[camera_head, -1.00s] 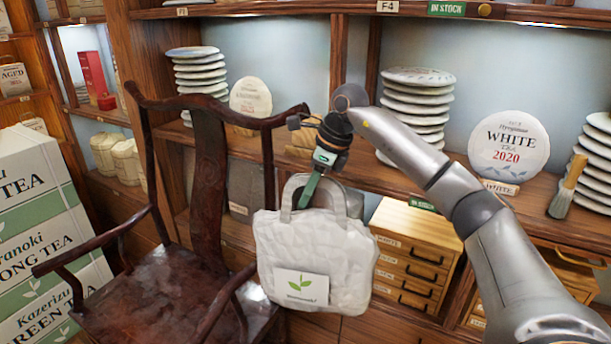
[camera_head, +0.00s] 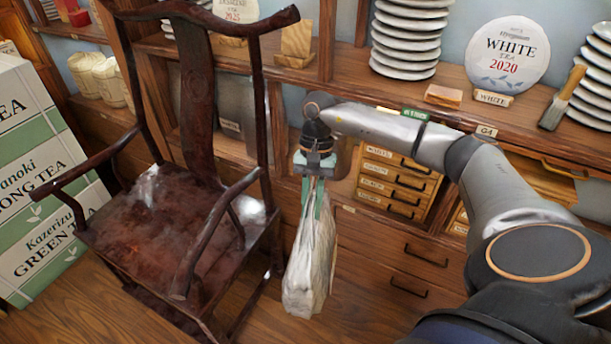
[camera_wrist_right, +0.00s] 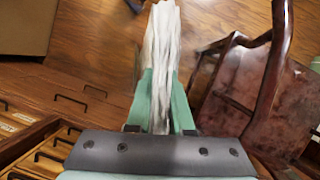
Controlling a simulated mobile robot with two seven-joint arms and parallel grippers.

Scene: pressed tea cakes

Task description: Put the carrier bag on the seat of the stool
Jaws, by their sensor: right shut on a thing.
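The carrier bag (camera_head: 313,262) is white and hangs edge-on from my right gripper (camera_head: 312,180), to the right of the chair-like stool. It also shows in the right wrist view (camera_wrist_right: 161,45), between the green fingers of the right gripper (camera_wrist_right: 163,110), which are shut on its top. The stool is a dark wooden armchair with a back and arms; its seat (camera_head: 150,235) is bare and shiny. In the right wrist view the stool (camera_wrist_right: 225,85) stands to the right of the bag, apart from it. My left gripper is not in view.
The stool's right armrest (camera_head: 205,240) rises between the bag and the seat. A small drawer cabinet (camera_head: 392,180) and shelves with stacked plates (camera_head: 405,40) stand behind. Large tea boxes (camera_head: 40,190) stand at the left. Wooden floor (camera_head: 105,315) is clear in front.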

